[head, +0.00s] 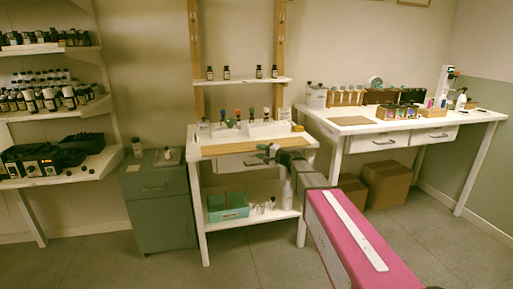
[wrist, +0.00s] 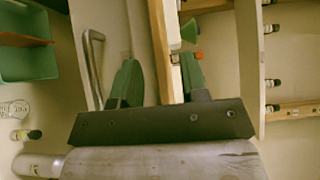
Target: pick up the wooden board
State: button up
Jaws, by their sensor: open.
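A flat brown wooden board (head: 350,121) lies on the left part of the white right-hand table, well to the right of my gripper. A long light wooden strip (head: 228,150) runs along the front of the middle bench and also shows in the wrist view (wrist: 158,40). My gripper (head: 266,151) is in front of that bench, near the strip's right part. In the wrist view its two green fingers are apart (wrist: 160,72), with the strip's edge seen between and beyond them. Nothing is held; whether the fingers touch the strip I cannot tell.
The middle bench (head: 295,139) carries small bottles in white holders, with a bottle shelf above. A green box (head: 228,206) sits on its lower shelf. A grey cabinet (head: 158,209) stands left; cardboard boxes (head: 387,186) sit under the right table.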

jog(key=shift+w+a, duration=0.35)
jog(key=shift+a, duration=0.2)
grip_shut()
